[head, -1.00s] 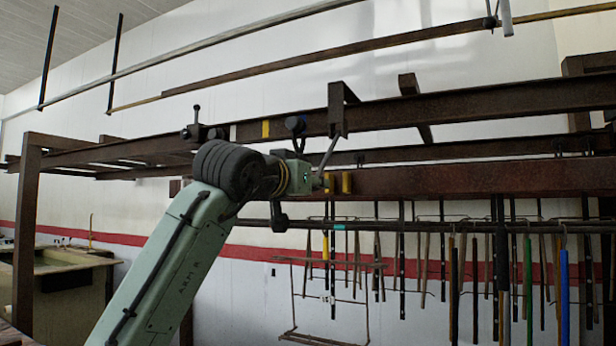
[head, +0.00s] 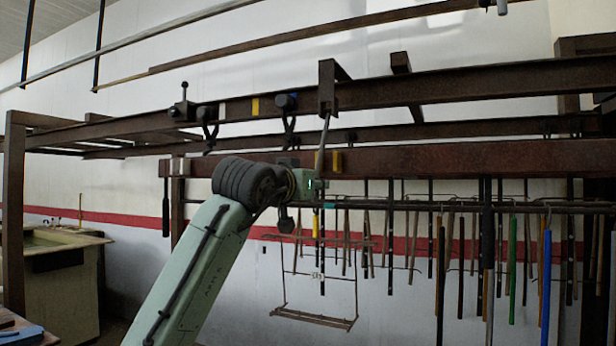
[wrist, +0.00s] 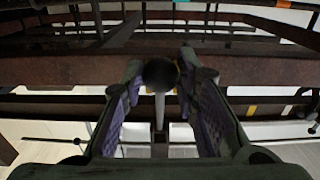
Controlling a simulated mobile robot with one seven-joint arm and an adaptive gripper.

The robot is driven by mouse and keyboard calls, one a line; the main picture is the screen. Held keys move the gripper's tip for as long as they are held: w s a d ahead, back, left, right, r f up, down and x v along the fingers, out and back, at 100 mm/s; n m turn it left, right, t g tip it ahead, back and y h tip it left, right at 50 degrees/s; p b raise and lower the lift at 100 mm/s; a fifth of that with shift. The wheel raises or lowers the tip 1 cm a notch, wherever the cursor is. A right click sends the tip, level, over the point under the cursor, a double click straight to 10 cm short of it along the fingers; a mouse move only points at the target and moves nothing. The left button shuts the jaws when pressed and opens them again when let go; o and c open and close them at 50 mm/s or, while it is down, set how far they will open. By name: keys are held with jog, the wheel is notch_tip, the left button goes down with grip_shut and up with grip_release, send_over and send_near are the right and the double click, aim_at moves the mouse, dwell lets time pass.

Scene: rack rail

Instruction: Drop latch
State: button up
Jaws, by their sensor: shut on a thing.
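A dark rail (head: 440,86) crosses the head view, with a dark bracket (head: 327,88) on it. A thin grey rod (head: 322,145), which looks like the latch lever, runs down from the bracket, slightly tilted, to my gripper (head: 318,184). In the wrist view, a black ball knob (wrist: 160,74) on a grey rod (wrist: 160,110) sits between the two fingers of my gripper (wrist: 160,66). My gripper is shut on the knob. The finger contact is hard to see in the head view, and the rod's upper joint is unclear.
A thick rusty beam (head: 440,158) runs right behind my gripper. Below it hang several rods and a wire frame (head: 318,318). Black clamps (head: 287,103) and a knobbed fitting (head: 183,106) sit on the rail. A basin (head: 60,240) stands far left.

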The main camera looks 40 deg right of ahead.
jog(key=shift+w+d+f, duration=0.35)
jog(key=shift+d+f, duration=0.15)
jog(key=shift+d, duration=0.25)
jog(key=f+x, duration=0.1)
jog(key=x, duration=0.7)
jog(key=shift+f, duration=0.15)
jog(key=shift+w, duration=0.1)
jog(key=o, duration=1)
jog(key=shift+d, duration=0.1)
jog(key=b+v, duration=0.4)
jog(key=v, duration=0.3)
